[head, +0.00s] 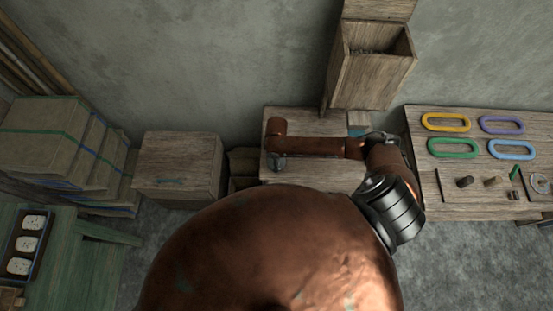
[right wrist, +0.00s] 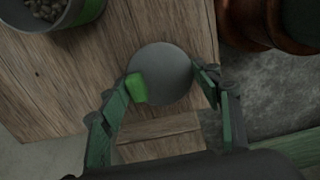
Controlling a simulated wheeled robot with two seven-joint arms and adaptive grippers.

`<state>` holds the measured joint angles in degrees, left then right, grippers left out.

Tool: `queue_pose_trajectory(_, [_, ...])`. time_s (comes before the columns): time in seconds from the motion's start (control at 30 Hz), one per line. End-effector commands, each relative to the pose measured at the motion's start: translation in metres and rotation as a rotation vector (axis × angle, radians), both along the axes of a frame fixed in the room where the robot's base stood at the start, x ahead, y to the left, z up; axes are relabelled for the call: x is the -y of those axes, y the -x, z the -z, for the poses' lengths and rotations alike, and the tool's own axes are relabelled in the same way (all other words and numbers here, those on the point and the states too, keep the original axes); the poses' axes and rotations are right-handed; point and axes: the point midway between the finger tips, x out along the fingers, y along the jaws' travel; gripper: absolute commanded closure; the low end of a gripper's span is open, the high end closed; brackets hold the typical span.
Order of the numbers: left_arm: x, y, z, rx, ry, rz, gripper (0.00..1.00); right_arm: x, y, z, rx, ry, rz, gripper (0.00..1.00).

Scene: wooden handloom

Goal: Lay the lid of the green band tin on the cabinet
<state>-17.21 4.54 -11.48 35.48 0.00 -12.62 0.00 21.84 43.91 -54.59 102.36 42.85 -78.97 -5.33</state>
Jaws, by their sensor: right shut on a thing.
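The lid (right wrist: 165,75), a round grey disc with a green tab (right wrist: 136,88) at its left edge, shows in the right wrist view. My right gripper (right wrist: 162,88) is shut on it, one finger at each side. The lid is over a plank-topped wooden surface (right wrist: 80,95); I cannot tell whether it touches it. The tin with the green band (right wrist: 88,12) stands open at the upper left, with pebble-like bits inside. In the head view my right arm reaches left over a wooden cabinet top (head: 310,122); the lid and tin do not show there. My left gripper is not in view.
A wooden box (head: 375,65) is on the wall behind. A bench (head: 425,195) with coloured rings is at the right. A lower wooden chest (head: 180,160) and stacked boxes (head: 45,125) stand left. A green table (head: 75,255) holds a dark tray.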

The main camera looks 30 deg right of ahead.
Motion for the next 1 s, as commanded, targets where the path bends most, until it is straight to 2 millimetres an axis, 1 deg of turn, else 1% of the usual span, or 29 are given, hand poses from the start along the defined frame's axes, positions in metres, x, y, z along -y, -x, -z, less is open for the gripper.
queue_pose_trajectory(0.17, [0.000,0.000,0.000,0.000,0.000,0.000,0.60,0.000,0.000,0.002,0.000,0.000,0.001,0.62])
queue_pose_trajectory(0.2, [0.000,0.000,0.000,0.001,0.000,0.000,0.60,0.000,0.000,0.002,0.000,0.000,0.000,0.40])
queue_pose_trajectory(0.43, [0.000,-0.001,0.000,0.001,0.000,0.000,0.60,0.000,0.000,0.002,-0.001,0.001,0.001,0.24])
queue_pose_trajectory(0.77, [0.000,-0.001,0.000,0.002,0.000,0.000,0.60,0.001,0.000,-0.001,0.000,0.001,0.001,0.24])
queue_pose_trajectory(0.87, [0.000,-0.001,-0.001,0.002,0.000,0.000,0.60,0.001,-0.001,-0.010,0.002,0.001,0.001,0.24])
queue_pose_trajectory(0.97, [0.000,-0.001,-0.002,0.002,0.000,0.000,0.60,0.001,0.000,-0.026,0.002,0.001,-0.001,0.24])
queue_pose_trajectory(1.0, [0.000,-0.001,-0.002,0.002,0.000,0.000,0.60,0.000,-0.001,-0.035,0.003,-0.001,-0.001,0.24])
